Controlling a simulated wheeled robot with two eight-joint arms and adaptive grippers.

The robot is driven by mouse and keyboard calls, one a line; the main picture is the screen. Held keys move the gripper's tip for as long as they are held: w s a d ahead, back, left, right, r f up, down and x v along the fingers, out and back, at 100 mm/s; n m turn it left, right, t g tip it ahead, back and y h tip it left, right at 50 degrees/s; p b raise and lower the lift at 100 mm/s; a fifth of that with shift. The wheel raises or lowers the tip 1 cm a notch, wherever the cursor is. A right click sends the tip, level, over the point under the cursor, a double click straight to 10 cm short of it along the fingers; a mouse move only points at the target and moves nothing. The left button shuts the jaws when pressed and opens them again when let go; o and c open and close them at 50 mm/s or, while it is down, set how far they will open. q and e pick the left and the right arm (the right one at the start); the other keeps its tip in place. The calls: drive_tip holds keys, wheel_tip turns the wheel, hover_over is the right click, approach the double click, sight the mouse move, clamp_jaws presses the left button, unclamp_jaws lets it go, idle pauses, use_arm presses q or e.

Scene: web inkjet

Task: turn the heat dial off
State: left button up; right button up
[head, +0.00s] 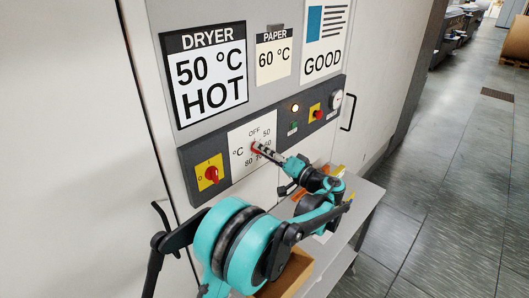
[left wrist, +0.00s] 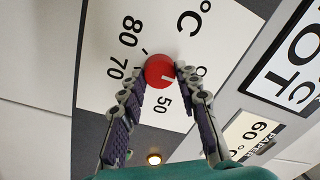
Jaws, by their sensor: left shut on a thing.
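The heat dial is a small red round knob (head: 254,147) on a white scale plate (head: 238,140) marked OFF, 50 and up to 80 °C. It shows larger in the left wrist view (left wrist: 159,71), with a short pale mark on its face near the edge; its exact setting is hard to read. My left gripper (head: 257,149) is shut on the dial, one fingertip on each side of it in the left wrist view (left wrist: 160,72). The fingers hide part of the scale there. My right gripper is not in view.
A red switch on a yellow plate (head: 211,174) is left of the scale. A lit lamp (head: 295,107), green button (head: 293,127), second red-yellow switch (head: 316,112) and gauge (head: 336,98) are to the right. Signs read DRYER 50 °C HOT (head: 206,75) and PAPER 60 °C (head: 273,56). A grey shelf (head: 366,190) juts out below.

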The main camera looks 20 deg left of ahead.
use_arm(q)
drive_tip(key=o, duration=1.2)
drive_tip(key=shift+c, duration=0.2)
drive_tip(key=v, duration=1.2)
